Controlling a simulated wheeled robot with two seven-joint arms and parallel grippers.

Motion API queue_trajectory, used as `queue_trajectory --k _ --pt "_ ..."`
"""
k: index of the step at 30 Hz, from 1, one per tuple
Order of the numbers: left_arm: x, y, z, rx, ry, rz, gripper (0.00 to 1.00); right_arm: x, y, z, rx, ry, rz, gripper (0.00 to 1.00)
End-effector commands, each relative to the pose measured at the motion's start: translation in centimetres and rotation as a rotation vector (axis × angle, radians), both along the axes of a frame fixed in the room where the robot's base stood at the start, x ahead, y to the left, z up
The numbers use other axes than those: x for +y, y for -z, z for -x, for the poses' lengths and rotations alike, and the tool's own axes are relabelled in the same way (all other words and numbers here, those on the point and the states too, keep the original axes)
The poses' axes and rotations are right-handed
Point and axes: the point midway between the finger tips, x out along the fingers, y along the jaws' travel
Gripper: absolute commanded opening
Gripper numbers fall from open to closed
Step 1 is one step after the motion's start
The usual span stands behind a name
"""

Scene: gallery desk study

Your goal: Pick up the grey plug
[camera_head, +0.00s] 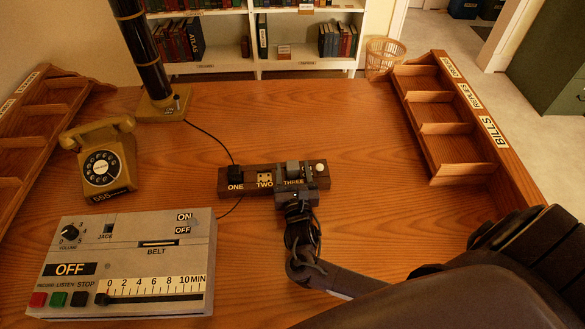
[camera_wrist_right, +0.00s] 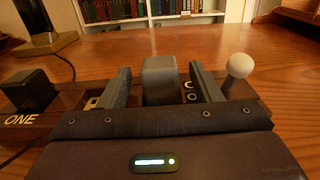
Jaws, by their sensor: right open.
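The grey plug (camera_head: 292,167) stands upright at the spot marked THREE on a dark wooden socket strip (camera_head: 222,188). In the right wrist view the plug (camera_wrist_right: 160,80) rises between the two fingers of my right gripper (camera_wrist_right: 162,88). The fingers are open, with a gap showing on each side of the plug. In the head view my right gripper (camera_head: 293,175) is low over the strip's right part. The plug's lower end is hidden behind the gripper body. My left gripper is not in view.
A black plug (camera_head: 234,172) stands at ONE; TWO (camera_head: 264,178) is a bare socket. A white knob (camera_head: 320,168) sits at the strip's right end. A grey recorder box (camera_head: 130,255), a yellow telephone (camera_head: 105,165) and a lamp (camera_head: 160,105) stand left. Desk around the strip is mostly clear.

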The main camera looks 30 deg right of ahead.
Motion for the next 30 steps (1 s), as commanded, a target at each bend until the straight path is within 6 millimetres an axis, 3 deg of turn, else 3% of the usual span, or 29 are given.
queue_trajectory --k 3,11,22,30 --pt "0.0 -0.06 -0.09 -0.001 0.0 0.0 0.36 -0.44 0.01 -1.03 0.001 0.002 -0.001 0.58" --pt "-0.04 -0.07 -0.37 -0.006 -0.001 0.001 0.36 -0.48 0.09 -1.17 0.001 0.0 -0.003 0.57" --pt "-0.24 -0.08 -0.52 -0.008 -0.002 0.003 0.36 -0.49 0.08 -1.15 0.001 0.0 -0.002 0.09" --pt "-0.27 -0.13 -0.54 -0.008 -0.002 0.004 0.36 -0.49 -0.11 -1.17 0.001 0.0 -0.001 0.09"
